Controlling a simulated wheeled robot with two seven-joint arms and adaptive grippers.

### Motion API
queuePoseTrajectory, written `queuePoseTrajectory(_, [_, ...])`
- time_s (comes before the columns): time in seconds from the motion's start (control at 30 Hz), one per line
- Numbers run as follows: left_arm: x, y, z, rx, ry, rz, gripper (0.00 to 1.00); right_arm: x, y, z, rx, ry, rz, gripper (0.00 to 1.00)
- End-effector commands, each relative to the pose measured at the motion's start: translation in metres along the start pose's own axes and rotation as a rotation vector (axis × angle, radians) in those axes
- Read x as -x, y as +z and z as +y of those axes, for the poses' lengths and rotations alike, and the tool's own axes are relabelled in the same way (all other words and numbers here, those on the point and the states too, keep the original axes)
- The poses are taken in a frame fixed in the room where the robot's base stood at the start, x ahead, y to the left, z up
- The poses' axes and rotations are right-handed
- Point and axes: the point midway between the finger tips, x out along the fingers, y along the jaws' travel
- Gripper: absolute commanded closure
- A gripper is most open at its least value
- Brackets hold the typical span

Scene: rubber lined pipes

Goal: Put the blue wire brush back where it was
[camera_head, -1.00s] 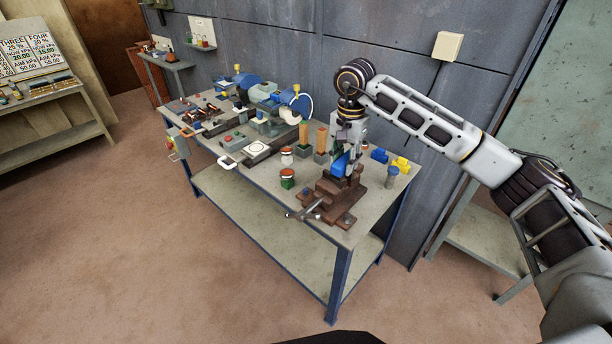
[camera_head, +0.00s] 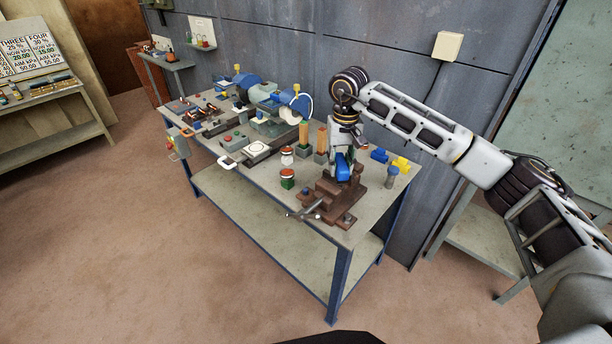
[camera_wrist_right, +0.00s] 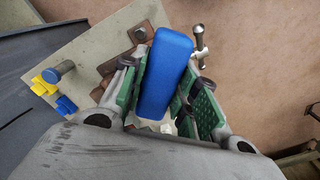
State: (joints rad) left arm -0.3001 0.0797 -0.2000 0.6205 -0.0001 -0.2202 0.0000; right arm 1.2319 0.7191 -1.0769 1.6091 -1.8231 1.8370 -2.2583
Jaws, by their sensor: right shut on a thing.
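The blue wire brush (camera_head: 343,166) is in my right gripper (camera_head: 342,156), over the brown bench vise (camera_head: 326,204) at the near right end of the workbench. In the right wrist view the blue block of the brush (camera_wrist_right: 165,72) sits between the green pads of my right gripper (camera_wrist_right: 165,100), which is shut on it. The brush hides much of the vise there. I cannot tell whether the brush touches the vise, and its bristles do not show. My left gripper is out of view.
Red-topped jars (camera_head: 287,177) stand left of the vise. Two upright wooden-handled tools (camera_head: 321,140) stand behind it. A blue bench grinder (camera_head: 291,103) is farther back.

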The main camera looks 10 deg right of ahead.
Motion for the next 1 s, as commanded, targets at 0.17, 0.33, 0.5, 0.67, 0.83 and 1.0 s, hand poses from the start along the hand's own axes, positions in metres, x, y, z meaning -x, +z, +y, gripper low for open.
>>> queuePoseTrajectory(0.17, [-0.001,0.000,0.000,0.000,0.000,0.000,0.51,-0.029,0.005,0.001,0.089,0.001,-0.005,0.92])
queuePoseTrajectory(0.33, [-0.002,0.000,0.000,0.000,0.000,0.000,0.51,-0.061,0.016,0.004,0.090,0.000,-0.004,0.92])
queuePoseTrajectory(0.5, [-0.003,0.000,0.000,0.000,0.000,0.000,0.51,-0.092,0.032,0.007,0.092,0.000,-0.004,0.92])
queuePoseTrajectory(0.67, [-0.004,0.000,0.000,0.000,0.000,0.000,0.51,-0.113,0.043,0.009,0.092,0.000,-0.002,0.92])
queuePoseTrajectory(0.83, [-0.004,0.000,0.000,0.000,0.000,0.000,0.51,-0.130,0.052,0.011,0.091,-0.001,-0.002,0.92])
queuePoseTrajectory(1.0, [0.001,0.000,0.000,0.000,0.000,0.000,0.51,-0.129,0.056,0.011,0.091,0.000,0.001,0.92])
